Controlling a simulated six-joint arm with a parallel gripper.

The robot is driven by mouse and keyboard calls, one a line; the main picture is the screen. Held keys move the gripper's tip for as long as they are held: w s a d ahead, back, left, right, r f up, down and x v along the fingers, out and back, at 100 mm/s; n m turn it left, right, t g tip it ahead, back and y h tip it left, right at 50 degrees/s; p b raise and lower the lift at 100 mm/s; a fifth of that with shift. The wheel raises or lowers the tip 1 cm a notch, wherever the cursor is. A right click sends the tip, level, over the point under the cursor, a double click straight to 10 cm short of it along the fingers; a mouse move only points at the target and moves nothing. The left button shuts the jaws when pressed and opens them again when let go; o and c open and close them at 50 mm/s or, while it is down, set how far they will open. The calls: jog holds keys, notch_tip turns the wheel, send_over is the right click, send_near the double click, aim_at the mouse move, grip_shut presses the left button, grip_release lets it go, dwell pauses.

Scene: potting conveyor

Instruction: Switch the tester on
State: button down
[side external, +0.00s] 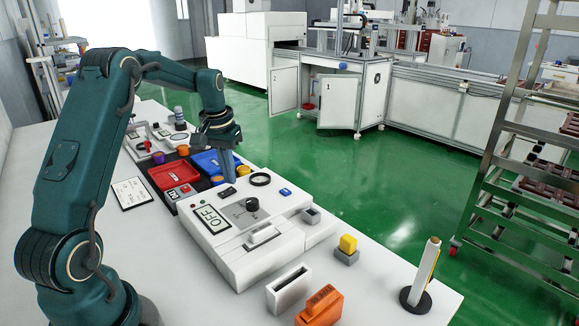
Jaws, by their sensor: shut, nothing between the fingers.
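The tester (238,262) is a white box on the white table, with a display (212,218) that reads OFF. Its top carries a black knob (252,204), a small black part (227,192) that may be a switch, a round black-rimmed dial (260,179) and a small red light (193,206). A white handle-like part (263,234) is near its front. My gripper (229,178) points down with its fingers together and empty, just above the tester's back edge, close to the small black part. I cannot tell whether it touches anything.
Behind the tester are a red tray (174,176), a blue tray (205,161) and several small coloured parts.

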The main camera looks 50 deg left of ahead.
aim_at(231, 189)
jog(key=shift+f, duration=0.9)
dwell(0.8)
jog(key=shift+r, duration=3.55)
